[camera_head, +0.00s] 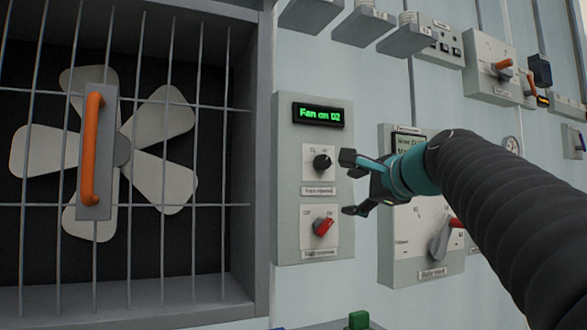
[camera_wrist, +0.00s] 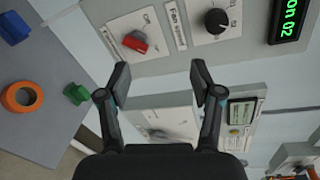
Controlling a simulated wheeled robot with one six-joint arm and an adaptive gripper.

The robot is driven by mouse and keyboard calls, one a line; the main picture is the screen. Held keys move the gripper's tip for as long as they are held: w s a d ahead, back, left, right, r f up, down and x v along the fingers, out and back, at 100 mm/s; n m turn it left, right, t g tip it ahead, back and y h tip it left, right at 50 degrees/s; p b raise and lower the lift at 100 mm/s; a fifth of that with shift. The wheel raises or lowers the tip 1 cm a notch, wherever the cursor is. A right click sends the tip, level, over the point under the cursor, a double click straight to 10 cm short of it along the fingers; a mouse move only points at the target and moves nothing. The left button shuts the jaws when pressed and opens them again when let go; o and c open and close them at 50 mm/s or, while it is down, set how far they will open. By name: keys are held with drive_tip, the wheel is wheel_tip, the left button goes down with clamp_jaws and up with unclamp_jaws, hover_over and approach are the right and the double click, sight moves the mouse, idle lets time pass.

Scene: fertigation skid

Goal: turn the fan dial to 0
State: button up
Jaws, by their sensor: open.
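The fan dial is a round black knob (camera_head: 322,162) on a white plate, labelled as fan speed, on a grey panel (camera_head: 287,225) right of the fan. It also shows in the wrist view (camera_wrist: 216,21), beyond my fingertips. Above it a green display (camera_head: 319,114) reads "Fan on 02". Below it is a red switch knob (camera_head: 323,226), also in the wrist view (camera_wrist: 135,42). My gripper (camera_head: 352,184) is open and empty, just right of the dial and apart from it. In the wrist view my gripper (camera_wrist: 160,80) has its two fingers spread wide. The dial's exact pointer mark is too small to read.
A caged fan (camera_head: 122,150) with an orange handle (camera_head: 92,150) stands at the left. Another panel (camera_head: 430,265) with a grey-and-red lever is behind my arm. Boxes with orange levers (camera_head: 503,65) hang upper right. The wrist view shows a table (camera_wrist: 50,125) with coloured objects.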

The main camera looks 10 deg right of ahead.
sight(325, 162)
wheel_tip(325, 162, up, 7)
drive_tip(key=w+d+m+t+y, duration=0.1)
drive_tip(key=w+d+m+t, duration=0.1)
drive_tip(key=p+x, duration=0.3)
drive_tip(key=x, duration=1)
drive_tip(key=shift+w+a+f, duration=0.1)
drive_tip(key=shift+a+f, duration=0.1)
drive_tip(key=shift+a, duration=0.05)
drive_tip(key=c, duration=1.1)
drive_tip(key=shift+c, duration=0.2)
